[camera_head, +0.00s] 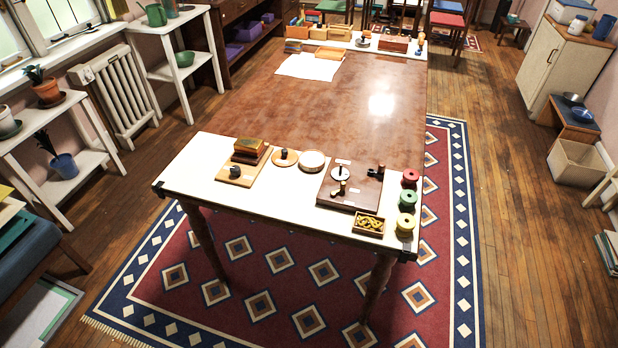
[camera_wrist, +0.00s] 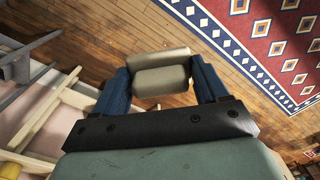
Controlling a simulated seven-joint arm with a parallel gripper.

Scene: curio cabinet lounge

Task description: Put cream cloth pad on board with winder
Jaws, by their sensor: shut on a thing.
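In the wrist view my gripper (camera_wrist: 162,86) has its two blue fingers shut on the cream cloth pad (camera_wrist: 160,60). The pad shows as two rounded cream parts between the fingers, above the floor in that view. The dark brown board (camera_head: 369,191) with the winder lies on the white near end of the long table in the head view. The winder (camera_head: 340,174) has a pale disc and a small handle. My gripper and the pad do not show in the head view.
On the white strip, a light wood board (camera_head: 232,180), a round pale dish (camera_head: 312,160) and a tray of yellow pieces (camera_head: 369,223) flank the dark board. Red, green and yellow spools (camera_head: 408,199) stand at its right. The brown tabletop (camera_head: 335,110) behind is mostly clear.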

